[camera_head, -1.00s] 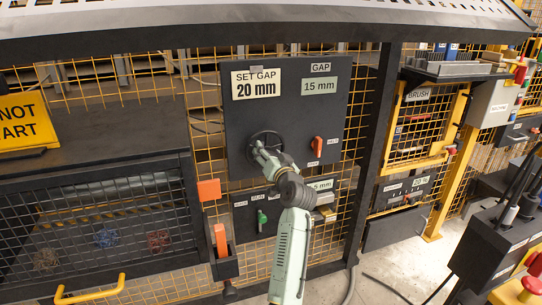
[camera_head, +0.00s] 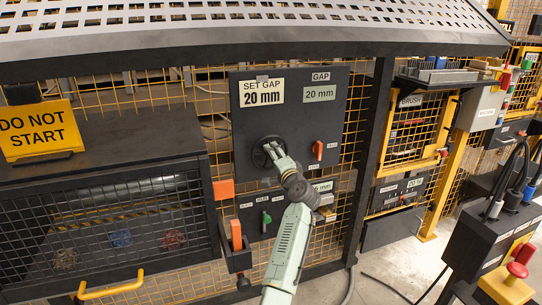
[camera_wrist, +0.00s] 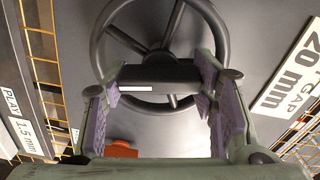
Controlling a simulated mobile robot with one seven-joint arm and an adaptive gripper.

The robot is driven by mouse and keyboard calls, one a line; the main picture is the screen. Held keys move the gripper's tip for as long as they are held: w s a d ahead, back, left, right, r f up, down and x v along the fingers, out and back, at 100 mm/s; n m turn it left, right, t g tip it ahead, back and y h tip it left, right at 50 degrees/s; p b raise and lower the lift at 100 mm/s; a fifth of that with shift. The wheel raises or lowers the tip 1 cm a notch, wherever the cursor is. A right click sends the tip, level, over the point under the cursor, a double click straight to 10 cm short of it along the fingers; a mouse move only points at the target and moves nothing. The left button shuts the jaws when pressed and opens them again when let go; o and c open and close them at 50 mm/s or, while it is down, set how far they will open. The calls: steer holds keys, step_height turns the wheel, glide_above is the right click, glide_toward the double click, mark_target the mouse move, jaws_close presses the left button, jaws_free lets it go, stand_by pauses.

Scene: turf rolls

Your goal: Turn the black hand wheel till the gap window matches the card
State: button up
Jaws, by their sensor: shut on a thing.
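The black hand wheel (camera_head: 268,151) is on the dark panel (camera_head: 240,120) at the middle of the head view. In the wrist view the wheel (camera_wrist: 103,30) fills the upper middle, its spokes and rim showing. My gripper (camera_head: 275,158) is at the wheel, shut on its black handle (camera_wrist: 160,77), which lies between the purple finger pads in the wrist view. The card (camera_head: 263,91) reads SET GAP 20 mm. The gap window (camera_head: 320,93), under the GAP label, reads 20 mm. The card also shows in the wrist view (camera_wrist: 295,75).
An orange-red lever (camera_head: 318,150) sits on the panel right of the wheel. Below is another panel with a green knob (camera_head: 266,218), partly behind my arm. An orange block (camera_head: 223,189) and a DO NOT START sign (camera_head: 38,130) are to the left.

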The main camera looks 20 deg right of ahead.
steer(key=shift+r+m+p, duration=0.2)
steer(key=shift+m+p, duration=0.35)
steer(key=shift+m, duration=0.45)
steer(key=o, duration=1.7)
steer(key=shift+w+f, duration=0.1)
steer(key=shift+f, duration=0.1)
steer(key=s, duration=1.2)
steer(key=shift+d, duration=0.2)
